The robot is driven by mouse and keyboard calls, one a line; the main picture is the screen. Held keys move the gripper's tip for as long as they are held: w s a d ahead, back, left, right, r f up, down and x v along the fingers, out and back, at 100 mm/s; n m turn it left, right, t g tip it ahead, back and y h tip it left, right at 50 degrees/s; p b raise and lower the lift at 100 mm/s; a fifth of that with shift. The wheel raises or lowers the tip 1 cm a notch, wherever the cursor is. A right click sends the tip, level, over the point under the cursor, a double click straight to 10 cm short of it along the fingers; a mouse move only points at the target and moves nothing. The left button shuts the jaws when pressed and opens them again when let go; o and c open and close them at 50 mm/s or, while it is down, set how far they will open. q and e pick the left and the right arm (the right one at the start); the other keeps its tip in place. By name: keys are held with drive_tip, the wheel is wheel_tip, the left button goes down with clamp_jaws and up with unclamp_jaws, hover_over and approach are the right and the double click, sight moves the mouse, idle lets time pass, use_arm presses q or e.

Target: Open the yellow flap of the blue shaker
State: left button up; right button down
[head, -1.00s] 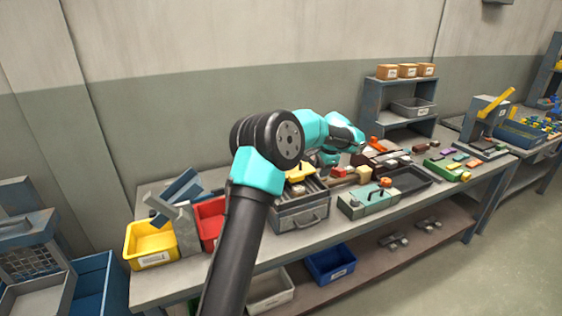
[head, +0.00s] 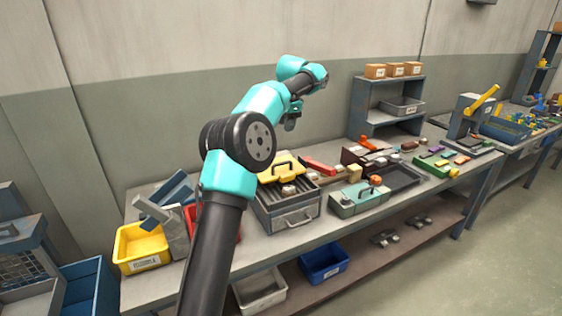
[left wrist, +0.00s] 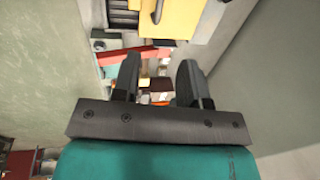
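A blue-grey box (head: 287,217) with a front handle stands on the bench; I take it for the shaker. Its yellow flap (head: 281,165), with a dark handle, appears raised at the back, and the inside shows. In the left wrist view the flap (left wrist: 197,18) fills the top, close up. My left gripper (head: 291,123) is above and behind the box, apart from the flap. In the left wrist view its two fingers (left wrist: 158,63) stand apart with nothing held between them. My right gripper is not in view.
A yellow bin (head: 141,248) and a red bin (head: 203,228) stand left of the box. A green-grey case (head: 357,200) and a dark tray (head: 401,176) lie to the right. A shelf (head: 384,125) stands behind. The air above the bench is free.

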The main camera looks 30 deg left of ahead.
sight(282, 163)
use_arm(q)
drive_tip(key=a+f, duration=0.1)
drive_tip(key=f, duration=0.4)
drive_tip(key=w+a+f, duration=0.1)
drive_tip(key=f, duration=0.5)
drive_tip(key=a+f, duration=0.1)
drive_tip(key=f, duration=0.5)
drive_tip(key=shift+w, duration=0.3)
drive_tip(key=shift+c, duration=0.5)
drive_tip(key=shift+r, duration=0.1)
clamp_jaws()
